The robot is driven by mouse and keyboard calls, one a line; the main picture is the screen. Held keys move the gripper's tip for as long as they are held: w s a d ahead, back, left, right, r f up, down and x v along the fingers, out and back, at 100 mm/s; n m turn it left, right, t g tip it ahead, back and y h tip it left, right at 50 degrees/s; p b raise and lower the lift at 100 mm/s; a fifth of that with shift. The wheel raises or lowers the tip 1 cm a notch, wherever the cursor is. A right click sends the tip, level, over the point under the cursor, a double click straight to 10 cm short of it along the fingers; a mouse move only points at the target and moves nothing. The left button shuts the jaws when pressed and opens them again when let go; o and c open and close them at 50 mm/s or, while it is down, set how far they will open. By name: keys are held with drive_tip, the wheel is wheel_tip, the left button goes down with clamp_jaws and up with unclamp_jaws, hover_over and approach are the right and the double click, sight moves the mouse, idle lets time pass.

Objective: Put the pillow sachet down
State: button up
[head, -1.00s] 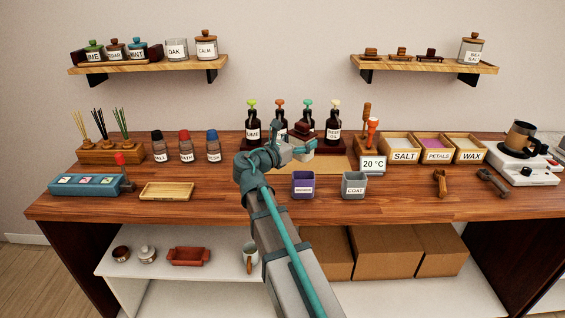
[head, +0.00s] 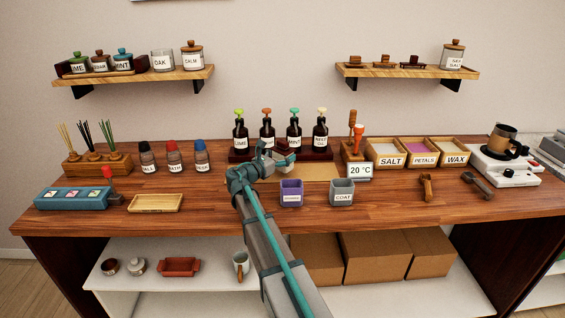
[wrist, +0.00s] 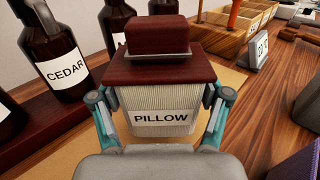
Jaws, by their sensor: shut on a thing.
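The pillow sachet (wrist: 160,103) is a cream ribbed packet with a white PILLOW label. It stands upright in the wrist view. A dark red slab with a smaller block on it (wrist: 158,62) sits at its top. My gripper (wrist: 160,96) is shut on the sachet, one teal finger on each side. In the head view my gripper (head: 283,158) is over the left part of a tan mat (head: 318,172), in front of the pump bottles.
Pump bottles (head: 294,134) stand close behind my gripper. A purple cup (head: 291,194) and a grey COAT cup (head: 341,192) stand in front. A 20 °C display (head: 359,173) and open boxes (head: 390,154) are to the right. Bare wood lies left of my arm.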

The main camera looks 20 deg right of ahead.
drive_tip(key=shift+f, duration=1.55)
drive_tip(key=shift+f, duration=0.1)
drive_tip(key=o, duration=1.8)
drive_tip(key=shift+a, duration=0.2)
drive_tip(key=b+v, duration=0.1)
drive_tip(key=v, duration=1)
drive_tip(key=shift+s+a, duration=0.15)
drive_tip(key=shift+a, duration=0.2)
